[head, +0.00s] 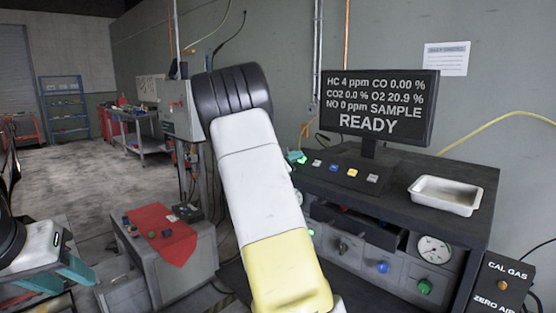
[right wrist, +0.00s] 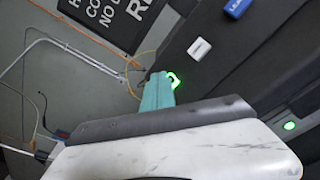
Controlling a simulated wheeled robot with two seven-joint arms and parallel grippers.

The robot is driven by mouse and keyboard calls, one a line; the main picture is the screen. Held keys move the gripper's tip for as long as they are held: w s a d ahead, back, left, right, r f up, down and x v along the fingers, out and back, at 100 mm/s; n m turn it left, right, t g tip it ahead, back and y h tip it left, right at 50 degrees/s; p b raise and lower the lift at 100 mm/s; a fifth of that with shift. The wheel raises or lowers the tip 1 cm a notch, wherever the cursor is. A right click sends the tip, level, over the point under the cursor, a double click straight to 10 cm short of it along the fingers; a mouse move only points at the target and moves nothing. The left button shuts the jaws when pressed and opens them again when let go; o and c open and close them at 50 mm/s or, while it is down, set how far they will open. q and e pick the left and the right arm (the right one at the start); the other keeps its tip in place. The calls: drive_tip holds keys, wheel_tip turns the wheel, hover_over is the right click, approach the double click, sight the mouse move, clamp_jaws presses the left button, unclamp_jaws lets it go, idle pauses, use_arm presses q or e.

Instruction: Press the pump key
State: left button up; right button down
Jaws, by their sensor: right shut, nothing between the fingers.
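A row of small keys sits on the dark sloped panel of the analyser bench. The key at the left end glows green (right wrist: 173,78); its label is hidden, so I cannot read whether it says pump. My right gripper (head: 297,157) is shut and empty, with its teal fingertips at that glowing key. In the right wrist view the teal fingers (right wrist: 157,92) overlap the key's edge and appear to touch it. A white key (right wrist: 200,47) and a blue key (right wrist: 236,7) lie beyond. My left gripper (head: 52,281) is open and empty at the lower left.
A monitor (head: 380,103) reading READY stands behind the keys. A white tray (head: 446,194) sits on the bench at the right. A yellow key (head: 352,172) is further along the row. A grey cart with a red cloth (head: 160,229) stands left of my right arm.

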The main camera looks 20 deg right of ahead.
drive_tip(key=shift+a, duration=0.1)
idle(0.5)
drive_tip(key=shift+s+a+r, duration=0.1)
drive_tip(key=shift+a+r, duration=0.15)
drive_tip(key=shift+r, duration=0.05)
drive_tip(key=shift+r, duration=0.1)
drive_tip(key=shift+s+a+r, duration=0.25)
drive_tip(key=shift+a+r, duration=0.35)
drive_tip(key=shift+r, duration=0.15)
drive_tip(key=shift+s+a+r, duration=0.25)
drive_tip(key=shift+a+r, duration=0.3)
drive_tip(key=shift+r, duration=0.2)
drive_tip(key=shift+s+a+r, duration=0.25)
drive_tip(key=shift+a+r, duration=0.35)
drive_tip(key=shift+r, duration=0.15)
